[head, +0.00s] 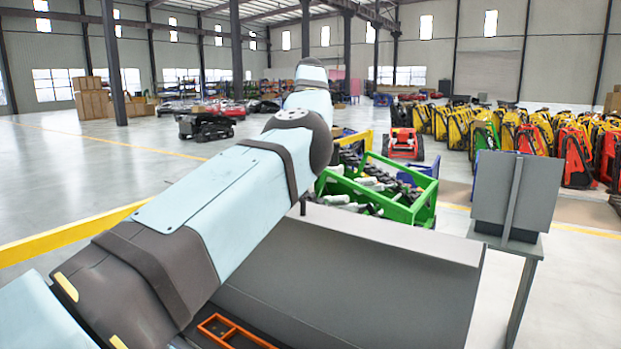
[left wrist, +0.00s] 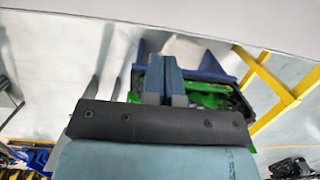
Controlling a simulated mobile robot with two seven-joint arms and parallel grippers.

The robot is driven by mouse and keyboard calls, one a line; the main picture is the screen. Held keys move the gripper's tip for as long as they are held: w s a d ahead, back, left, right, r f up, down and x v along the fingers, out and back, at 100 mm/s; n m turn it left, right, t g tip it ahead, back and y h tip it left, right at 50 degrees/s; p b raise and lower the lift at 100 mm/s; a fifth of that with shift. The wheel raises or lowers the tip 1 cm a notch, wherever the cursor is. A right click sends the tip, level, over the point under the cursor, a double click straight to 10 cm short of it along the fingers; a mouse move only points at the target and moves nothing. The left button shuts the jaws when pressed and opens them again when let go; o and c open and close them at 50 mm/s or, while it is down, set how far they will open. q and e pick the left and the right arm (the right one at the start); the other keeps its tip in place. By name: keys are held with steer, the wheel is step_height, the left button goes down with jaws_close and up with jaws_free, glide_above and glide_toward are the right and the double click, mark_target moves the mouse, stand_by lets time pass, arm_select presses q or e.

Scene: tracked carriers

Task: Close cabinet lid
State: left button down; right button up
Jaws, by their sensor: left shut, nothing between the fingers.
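The grey cabinet (head: 420,240) stands in front of me. Its wide grey panel, seemingly the lid (head: 370,290), tilts up at the far side. Part of the dark inside shows at the bottom, with an orange frame (head: 235,332) in it, so the cabinet is open. My left arm reaches up and away across the cabinet in the head view, and its gripper is hidden there. In the left wrist view my left gripper (left wrist: 162,80) has its fingers together, with nothing between them. I cannot tell whether it touches the lid. My right gripper is not in view.
A green crate (head: 412,212) of bottles and dark parts stands behind the cabinet. A grey upright panel on a stand (head: 515,190) is to the right. Several yellow and red machines (head: 530,140) fill the back right. The floor (head: 80,180) at left is clear.

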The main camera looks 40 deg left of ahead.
arm_select(q)
glide_above(289, 208)
steer(key=w, duration=0.4)
steer(key=f, duration=0.8)
steer(key=shift+s+a+f, duration=0.1)
steer(key=shift+a+f, duration=0.2)
steer(key=shift+f, duration=0.05)
steer(key=s, duration=0.3)
steer(key=shift+s+d+f, duration=0.1)
steer(key=shift+s+f, duration=0.05)
steer(key=shift+f, duration=0.1)
steer(key=shift+s+d+f+p, duration=0.1)
steer(key=shift+s+f+p, duration=0.1)
steer(key=shift+p, duration=0.1)
steer(key=shift+f, duration=0.25)
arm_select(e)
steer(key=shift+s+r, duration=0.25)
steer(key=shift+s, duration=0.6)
arm_select(q)
steer(key=shift+s, duration=0.1)
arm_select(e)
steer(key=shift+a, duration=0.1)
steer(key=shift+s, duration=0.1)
